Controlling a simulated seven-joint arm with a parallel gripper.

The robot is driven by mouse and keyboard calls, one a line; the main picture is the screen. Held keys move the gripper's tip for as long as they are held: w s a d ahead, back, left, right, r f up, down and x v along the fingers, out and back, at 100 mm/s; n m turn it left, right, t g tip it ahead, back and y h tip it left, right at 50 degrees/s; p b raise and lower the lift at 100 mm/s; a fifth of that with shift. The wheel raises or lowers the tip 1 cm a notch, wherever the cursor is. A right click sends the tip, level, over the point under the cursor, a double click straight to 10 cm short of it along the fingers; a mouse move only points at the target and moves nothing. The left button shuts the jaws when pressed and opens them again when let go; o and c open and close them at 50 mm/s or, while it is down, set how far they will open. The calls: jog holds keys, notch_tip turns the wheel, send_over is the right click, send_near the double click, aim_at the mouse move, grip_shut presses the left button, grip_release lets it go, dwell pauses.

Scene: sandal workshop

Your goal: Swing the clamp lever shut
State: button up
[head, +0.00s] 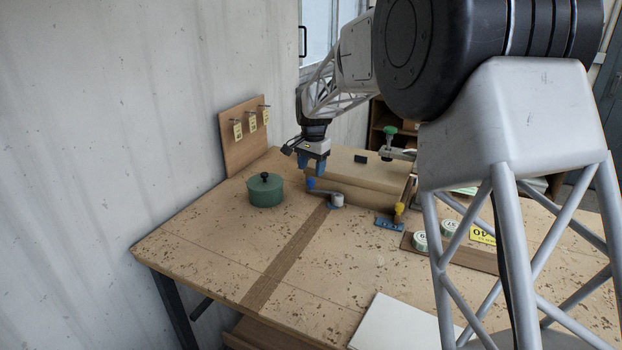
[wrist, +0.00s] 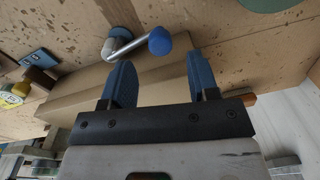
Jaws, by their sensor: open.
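The clamp lever (head: 322,191) is a short metal arm with a blue ball knob (head: 311,183) at one end and a pale round pivot (head: 337,200) at the other. It stands on the workbench in front of a tan block. In the wrist view the lever (wrist: 127,50) runs from the pivot to the blue knob (wrist: 160,41). My gripper (head: 314,168) is open, pointing down just above and behind the knob. In the wrist view the knob lies just beyond the gap between my blue fingertips (wrist: 158,66); whether they touch it I cannot tell.
A green round pot (head: 265,195) with a black knob stands left of the lever. The tan block (head: 350,170) lies behind it. A yellow-knobbed fixture (head: 400,208) and blue plate (head: 388,223) are to the right. The front bench (head: 300,275) is largely clear.

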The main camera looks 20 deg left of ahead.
aim_at(311, 179)
jog(key=shift+a+f, duration=0.1)
jog(key=shift+f, duration=2.05)
grip_shut()
